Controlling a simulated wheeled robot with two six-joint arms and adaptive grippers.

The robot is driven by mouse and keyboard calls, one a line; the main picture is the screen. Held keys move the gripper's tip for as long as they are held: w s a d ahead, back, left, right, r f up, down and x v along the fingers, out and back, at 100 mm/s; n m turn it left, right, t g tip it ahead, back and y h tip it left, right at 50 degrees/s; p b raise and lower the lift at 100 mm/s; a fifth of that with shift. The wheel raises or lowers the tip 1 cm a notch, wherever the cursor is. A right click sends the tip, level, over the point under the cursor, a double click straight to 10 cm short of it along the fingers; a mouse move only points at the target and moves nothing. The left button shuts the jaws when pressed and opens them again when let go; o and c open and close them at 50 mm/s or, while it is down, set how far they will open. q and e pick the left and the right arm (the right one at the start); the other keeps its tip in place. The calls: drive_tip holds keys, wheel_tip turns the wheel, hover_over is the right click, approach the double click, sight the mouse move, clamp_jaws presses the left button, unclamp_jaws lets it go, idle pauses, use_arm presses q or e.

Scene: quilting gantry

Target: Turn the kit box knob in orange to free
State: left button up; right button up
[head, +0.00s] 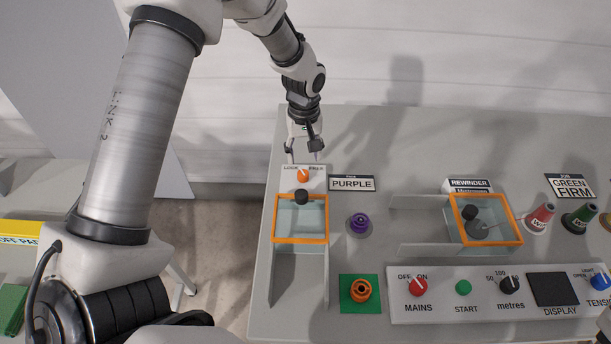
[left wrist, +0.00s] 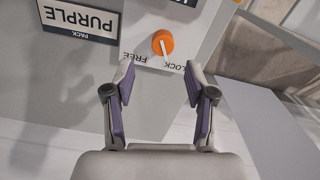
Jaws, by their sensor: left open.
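The orange kit box knob (head: 303,176) sits on a white plate (head: 317,185) marked LOCK on the left and FREE on the right in the head view. It also shows in the left wrist view (left wrist: 162,42), where its white pointer line leans towards LOCK. The kit box (head: 275,222), with an orange-rimmed clear lid and a black knob, lies just in front of the plate. My left gripper (head: 303,157) is open and empty, just behind the knob. In the left wrist view its fingertips (left wrist: 158,80) are spread, with the knob beyond them and apart from them. My right gripper is out of view.
A PURPLE sign (head: 352,184) stands right of the plate. A purple spool (head: 359,224) and an orange spool on a green square (head: 345,304) are nearby. A second orange-rimmed box (head: 516,240), several cones and a control panel (head: 435,312) are at right. The table's back is clear.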

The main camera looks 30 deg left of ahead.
sight(303, 173)
use_arm(q)
drive_tip(key=f, duration=0.4)
drive_tip(key=f+p, duration=0.1)
drive_tip(key=f, duration=0.1)
drive_tip(key=shift+s, duration=0.3)
drive_tip(key=shift+w+f, duration=0.1)
drive_tip(key=shift+f, duration=0.15)
drive_tip(key=shift+r, duration=0.1)
clamp_jaws()
